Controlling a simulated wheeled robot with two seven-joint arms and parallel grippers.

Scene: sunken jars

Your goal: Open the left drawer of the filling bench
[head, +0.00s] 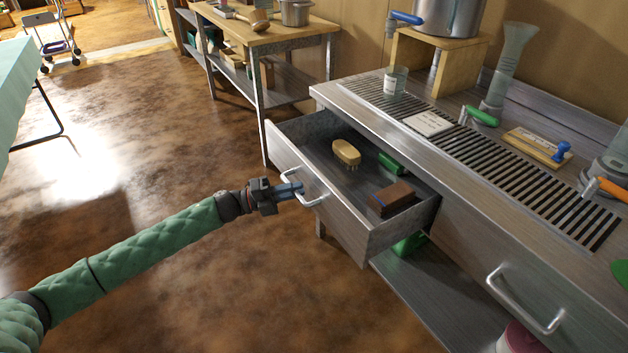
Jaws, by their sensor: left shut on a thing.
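The left drawer (318,205) of the metal filling bench (455,199) stands pulled well out, its inside in view. My left gripper (292,190) is shut on the drawer's handle (313,199), at the handle's left part. In the drawer lie a yellow brush (346,152), a green object (390,164) and a brown block (392,198). My right gripper does not show.
The bench's right drawer, with its handle (525,303), is shut. A wooden-topped table (268,34) is behind. The floor left of the drawer is clear.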

